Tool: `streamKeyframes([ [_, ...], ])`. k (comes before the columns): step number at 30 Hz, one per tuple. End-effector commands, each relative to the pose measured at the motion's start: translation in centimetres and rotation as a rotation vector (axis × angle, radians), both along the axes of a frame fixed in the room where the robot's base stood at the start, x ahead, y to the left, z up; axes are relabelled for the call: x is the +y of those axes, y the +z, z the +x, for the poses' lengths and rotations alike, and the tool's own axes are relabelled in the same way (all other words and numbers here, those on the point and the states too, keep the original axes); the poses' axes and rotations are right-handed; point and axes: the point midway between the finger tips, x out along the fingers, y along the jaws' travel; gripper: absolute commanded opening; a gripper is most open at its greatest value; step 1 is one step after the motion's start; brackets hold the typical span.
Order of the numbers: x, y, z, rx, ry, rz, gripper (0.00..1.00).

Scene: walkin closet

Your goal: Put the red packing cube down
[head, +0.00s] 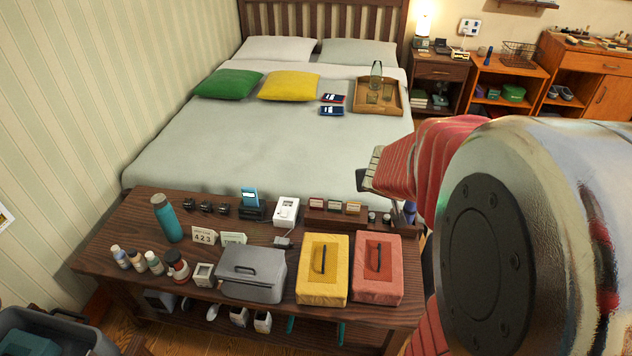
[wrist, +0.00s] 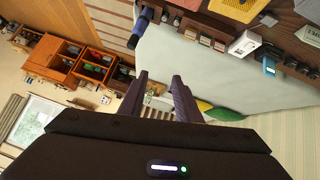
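The red packing cube (head: 391,285) lies flat on the dark wooden bench (head: 105,255), at the right end of its front row, beside the yellow packing cube (head: 311,290). A dark handle shows on its top. Part of the red cube (wrist: 240,8) is at the top edge of the wrist view. My gripper (wrist: 160,78) is open, with nothing between its two dark fingers. It is away from the red cube and not touching it. In the head view my arm hides most of the gripper.
A grey lidded box (head: 252,275) stands left of the yellow cube. Bottles, cards and small devices crowd the bench's left and back. The bed (head: 260,150) lies behind it, with a wooden tray (head: 365,97) on top. My arm covers the right side.

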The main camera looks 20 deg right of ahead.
Motion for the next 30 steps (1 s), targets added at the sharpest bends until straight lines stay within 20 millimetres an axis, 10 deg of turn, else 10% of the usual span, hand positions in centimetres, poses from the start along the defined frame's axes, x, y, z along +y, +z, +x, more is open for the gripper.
streamKeyframes([
  [18,-3.3,-18.0,-3.9,0.144,0.005,0.443,0.3],
  [30,-3.0,-19.5,-5.0,0.172,-0.002,0.496,0.3],
])
